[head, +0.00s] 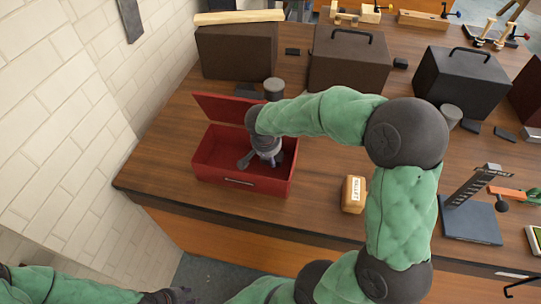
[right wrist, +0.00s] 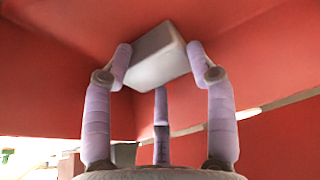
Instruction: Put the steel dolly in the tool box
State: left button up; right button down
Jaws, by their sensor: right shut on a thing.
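The red tool box (head: 272,187) stands open on the bench at the left, its lid raised at the back. My right gripper (head: 262,158) reaches down into it from above. In the right wrist view the fingers of my right gripper (right wrist: 161,68) are shut on a grey block, the steel dolly (right wrist: 157,52). The tool box's red walls (right wrist: 60,65) surround it there. In the head view the dolly is hidden by the gripper. I cannot tell whether the dolly touches the box floor. My left gripper (head: 172,296) is at the bottom left edge, low and away from the bench, its fingers unclear.
Dark boxes (head: 348,62) line the back, with a grey cylinder (head: 274,88) behind the lid. A blue-based stand (head: 471,221) is at the right. A brick wall (head: 60,110) borders the left.

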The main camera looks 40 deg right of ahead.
jog(key=shift+d+f, duration=0.15)
jog(key=shift+f, duration=0.4)
jog(key=c, duration=0.7)
grip_release()
jog(key=shift+o, duration=0.2)
jog(key=p+v, duration=0.2)
jog(key=v, duration=1)
jog(key=shift+p, duration=0.4)
